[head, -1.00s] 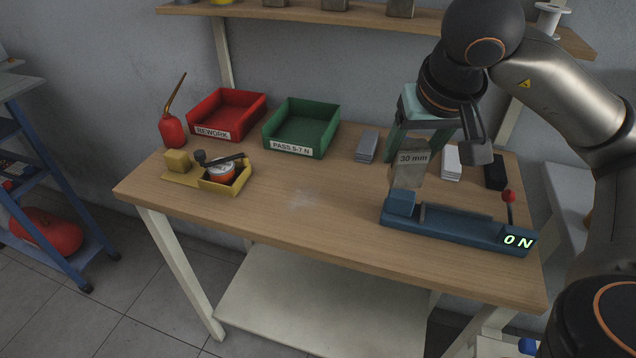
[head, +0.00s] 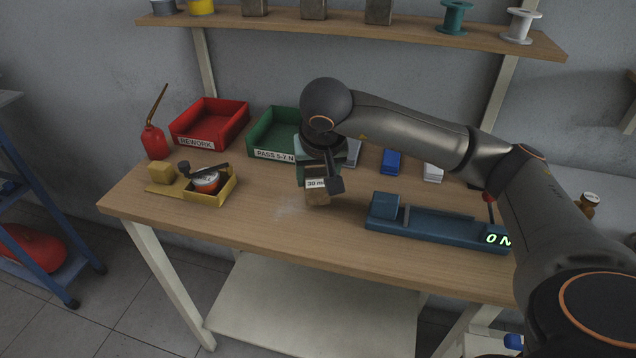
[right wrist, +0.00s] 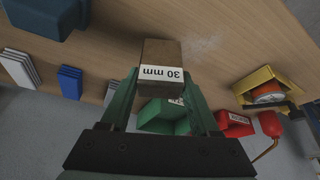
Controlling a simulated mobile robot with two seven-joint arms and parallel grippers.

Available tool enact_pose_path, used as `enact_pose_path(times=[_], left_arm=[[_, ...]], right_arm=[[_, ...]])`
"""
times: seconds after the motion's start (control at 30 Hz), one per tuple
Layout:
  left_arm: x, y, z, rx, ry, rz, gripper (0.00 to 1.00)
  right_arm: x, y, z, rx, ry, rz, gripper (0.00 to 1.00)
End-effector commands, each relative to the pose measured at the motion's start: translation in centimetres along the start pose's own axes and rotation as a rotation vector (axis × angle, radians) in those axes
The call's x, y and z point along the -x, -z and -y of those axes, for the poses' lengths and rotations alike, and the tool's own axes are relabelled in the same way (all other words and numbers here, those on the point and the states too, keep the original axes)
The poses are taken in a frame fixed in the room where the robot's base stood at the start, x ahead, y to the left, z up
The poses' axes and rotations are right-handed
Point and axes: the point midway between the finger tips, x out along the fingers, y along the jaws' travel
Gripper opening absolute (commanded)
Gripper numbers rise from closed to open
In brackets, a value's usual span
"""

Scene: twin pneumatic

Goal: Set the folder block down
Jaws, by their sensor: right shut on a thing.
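The folder block, a brown block with a white "30 mm" label (head: 318,197), is between the fingers of my right gripper (head: 317,178). It hangs upright over the middle of the table, left of the blue fixture (head: 440,228); I cannot tell whether its bottom touches the wood. In the right wrist view the block (right wrist: 160,55) sits between the green fingers of the right gripper (right wrist: 161,92), which are shut on it. My arm hides part of the gripper in the head view. My left gripper is not in view.
The green "PASS" tray (head: 270,132) stands behind the block, with the red "REWORK" tray (head: 212,120) to its left. A yellow holder (head: 222,188) with a round tin is at left. A blue stack (head: 391,162) and white stack (head: 433,172) stand behind the fixture. Bare wood surrounds the block's front.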

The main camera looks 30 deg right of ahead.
Motion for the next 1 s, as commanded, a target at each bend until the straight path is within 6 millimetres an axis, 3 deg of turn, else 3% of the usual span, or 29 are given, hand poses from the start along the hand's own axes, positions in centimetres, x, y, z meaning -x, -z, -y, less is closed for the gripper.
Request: enact_pose_path(times=[0.1,0.47,0.5,0.77,1.0], left_arm=[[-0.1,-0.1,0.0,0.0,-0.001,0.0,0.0],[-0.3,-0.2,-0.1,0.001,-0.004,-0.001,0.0],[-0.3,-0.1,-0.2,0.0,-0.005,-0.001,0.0],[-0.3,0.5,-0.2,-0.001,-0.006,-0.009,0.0],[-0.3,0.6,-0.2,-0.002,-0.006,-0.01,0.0]], right_arm=[[-1.7,-0.8,-0.1,0.001,-0.002,0.001,0.0],[-2.1,-1.0,-0.1,0.0,-0.001,-0.001,0.0],[-2.2,-1.1,-0.1,0.0,-0.002,0.0,0.63],[-2.1,-1.0,-0.1,0.0,-0.002,0.0,0.92],[-2.0,-1.0,-0.1,0.0,-0.002,0.0,0.92]])
